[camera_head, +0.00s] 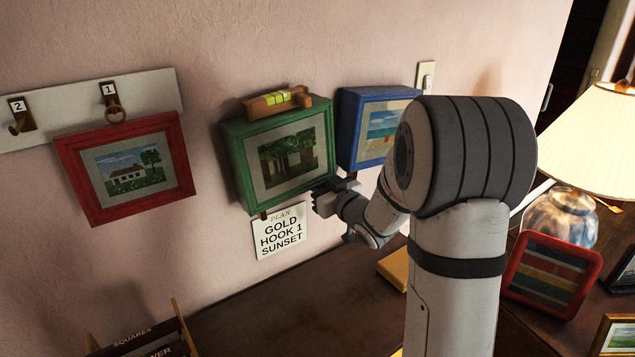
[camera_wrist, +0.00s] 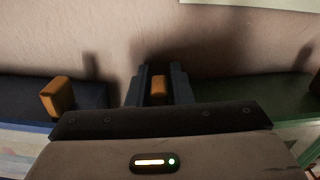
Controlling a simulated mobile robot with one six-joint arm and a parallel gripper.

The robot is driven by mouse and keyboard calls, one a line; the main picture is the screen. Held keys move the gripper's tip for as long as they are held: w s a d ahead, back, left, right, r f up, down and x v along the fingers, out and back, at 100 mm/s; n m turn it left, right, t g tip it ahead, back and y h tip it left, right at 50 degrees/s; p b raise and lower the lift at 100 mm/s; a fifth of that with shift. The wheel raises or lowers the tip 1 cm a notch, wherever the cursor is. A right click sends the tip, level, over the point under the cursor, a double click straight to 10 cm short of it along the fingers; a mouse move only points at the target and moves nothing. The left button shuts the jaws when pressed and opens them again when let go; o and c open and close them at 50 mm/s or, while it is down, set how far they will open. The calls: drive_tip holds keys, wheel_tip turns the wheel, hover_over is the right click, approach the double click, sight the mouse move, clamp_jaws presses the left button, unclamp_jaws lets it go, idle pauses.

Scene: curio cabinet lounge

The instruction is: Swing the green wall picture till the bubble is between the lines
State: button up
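The green wall picture (camera_head: 234,167) hangs in the middle of the wall in the head view. A wooden spirit level (camera_head: 257,109) with a yellow-green vial (camera_head: 281,97) sits on its top edge. The bubble is too small to place against the lines. My gripper (camera_head: 324,196) is at the picture's lower right corner. The green frame's underside (camera_wrist: 245,95) shows to the right there.
A blue picture (camera_head: 346,130) hangs close on the right; its own tab (camera_wrist: 57,95) shows in the wrist view. A red picture (camera_head: 75,183) hangs left under a hook board (camera_head: 60,97). A plan card (camera_head: 280,232) is below. A lamp (camera_head: 590,140) stands right.

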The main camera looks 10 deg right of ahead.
clamp_jaws()
drive_tip(key=shift+s+a+f+b, duration=0.15)
drive_tip(key=shift+a+f+b, duration=0.1)
drive_tip(key=shift+b, duration=0.55)
drive_tip(key=shift+o, duration=1.9)
unclamp_jaws()
drive_tip(key=v, duration=0.7)
drive_tip(key=shift+s+d, duration=0.15)
drive_tip(key=shift+s, duration=0.2)
